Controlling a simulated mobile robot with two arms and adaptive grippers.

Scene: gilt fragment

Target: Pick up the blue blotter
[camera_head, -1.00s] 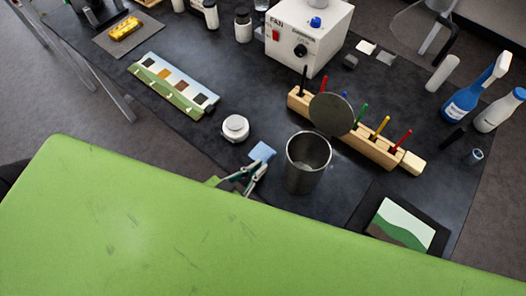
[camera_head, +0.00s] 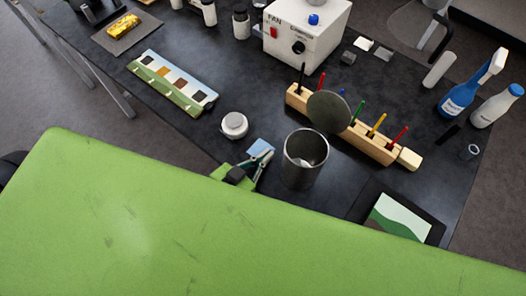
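The blue blotter (camera_head: 262,146) is a small light-blue square on the dark tabletop, left of the metal cup. My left gripper (camera_head: 269,155) is at its lower right edge, with fingers slanting up to the right. The tips overlap the blotter's near side in the picture. Whether they are open around it, closed on it or only above it is too small to tell. The blotter appears flat on the table, its near part partly covered by the gripper. My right gripper is not in view.
A metal cup (camera_head: 301,174) stands close to the gripper's right. A white jar (camera_head: 234,125) is just behind and left. A wooden rack (camera_head: 371,145) with coloured sticks and a round disc (camera_head: 328,111) stands beyond the cup. A white fan box (camera_head: 303,34) stands farther back.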

